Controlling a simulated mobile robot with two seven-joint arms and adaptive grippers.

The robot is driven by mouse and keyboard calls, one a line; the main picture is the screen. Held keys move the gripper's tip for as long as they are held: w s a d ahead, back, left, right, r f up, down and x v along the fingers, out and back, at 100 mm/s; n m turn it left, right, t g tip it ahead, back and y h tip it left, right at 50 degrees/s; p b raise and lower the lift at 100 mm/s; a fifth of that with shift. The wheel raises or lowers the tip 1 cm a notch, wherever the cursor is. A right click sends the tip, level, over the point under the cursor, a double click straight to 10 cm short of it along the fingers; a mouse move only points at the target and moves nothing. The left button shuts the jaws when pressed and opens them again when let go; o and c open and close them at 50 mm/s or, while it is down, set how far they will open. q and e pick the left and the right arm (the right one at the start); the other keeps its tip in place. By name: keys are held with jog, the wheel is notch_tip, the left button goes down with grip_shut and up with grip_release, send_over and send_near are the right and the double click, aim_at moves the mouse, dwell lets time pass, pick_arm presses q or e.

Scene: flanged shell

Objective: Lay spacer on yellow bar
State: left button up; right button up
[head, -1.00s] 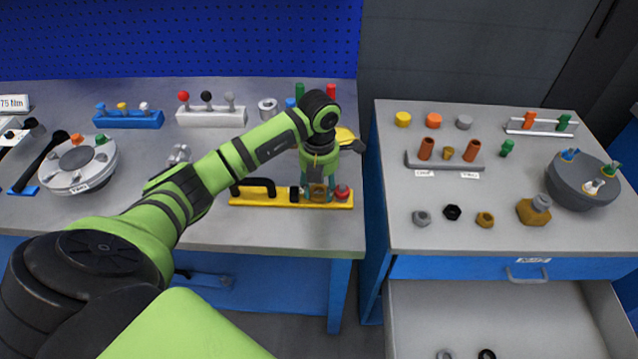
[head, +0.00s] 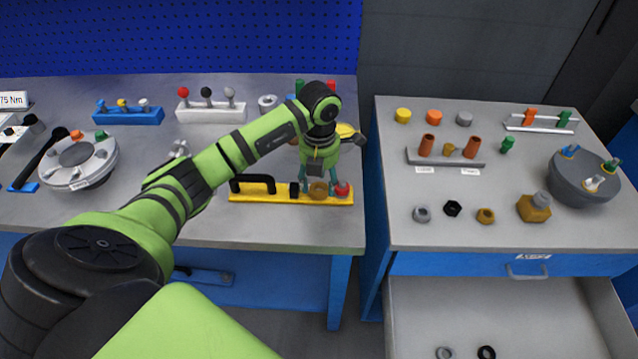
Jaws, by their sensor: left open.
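The yellow bar (head: 265,198) lies near the front edge of the left bench. It carries a black handle (head: 257,181) at its left, a small black block and a red knob (head: 342,189) at its right end. A brass-coloured round piece (head: 318,189), which looks like the spacer, sits on the bar between the black block and the red knob. My left gripper (head: 319,186) points down just over this piece. Its fingers are open, one to each side of it. The piece's exact contact with the bar is too small to tell. My right gripper is out of view.
A yellow round part (head: 345,131) is partly hidden behind my left gripper. A white block with knobs (head: 211,113) and a blue rack (head: 128,117) stand behind. The right cabinet (head: 385,235) has an open drawer. The bench front left of the bar is clear.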

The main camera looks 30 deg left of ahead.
aim_at(319, 189)
pick_arm(q)
notch_tip(319, 189, up, 11)
jog(key=b, duration=0.1)
jog(key=shift+f+b, duration=0.15)
jog(key=shift+b, duration=0.2)
dwell(0.3)
